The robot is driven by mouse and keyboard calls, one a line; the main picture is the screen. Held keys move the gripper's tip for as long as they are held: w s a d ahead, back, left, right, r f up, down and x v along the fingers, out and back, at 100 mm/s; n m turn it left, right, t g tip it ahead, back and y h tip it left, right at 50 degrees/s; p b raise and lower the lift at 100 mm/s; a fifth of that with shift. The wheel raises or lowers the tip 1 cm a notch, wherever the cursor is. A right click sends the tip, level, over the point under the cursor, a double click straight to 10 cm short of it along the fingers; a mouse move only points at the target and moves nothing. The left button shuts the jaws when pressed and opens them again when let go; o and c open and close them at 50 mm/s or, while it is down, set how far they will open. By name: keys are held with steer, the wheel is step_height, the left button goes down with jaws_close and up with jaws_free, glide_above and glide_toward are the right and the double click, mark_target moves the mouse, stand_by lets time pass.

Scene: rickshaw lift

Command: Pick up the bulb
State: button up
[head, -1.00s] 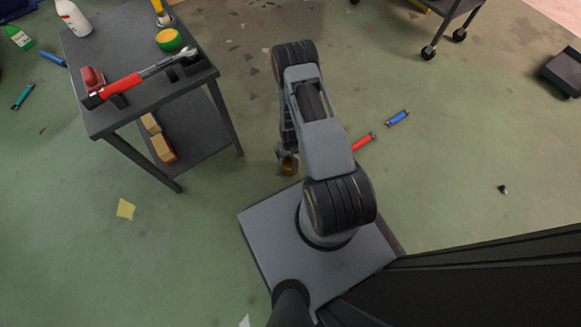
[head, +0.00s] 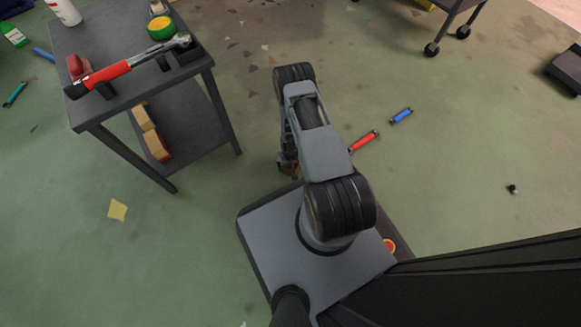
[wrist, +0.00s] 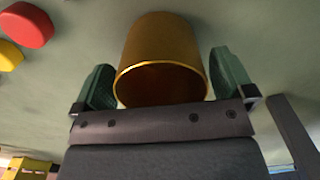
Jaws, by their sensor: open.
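No thing is clearly recognisable as the bulb. In the wrist view, a gold, hollow cylinder (wrist: 160,50) stands between the two green fingers of my gripper (wrist: 165,88), its round rim towards the camera. The fingers are apart, one on each side of it, and contact cannot be told. In the head view, my gripper (head: 289,165) is low beside my base and mostly hidden by my arm; only a little orange-brown shows there. A small dark thing (head: 512,188) lies on the floor at the right, too small to identify.
Red (head: 364,142) and blue (head: 401,116) cylinders lie on the floor right of my arm. A red-and-yellow disc (head: 389,245) lies by my base.

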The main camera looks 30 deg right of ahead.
steer(key=shift+f, duration=0.4)
steer(key=c, duration=0.8)
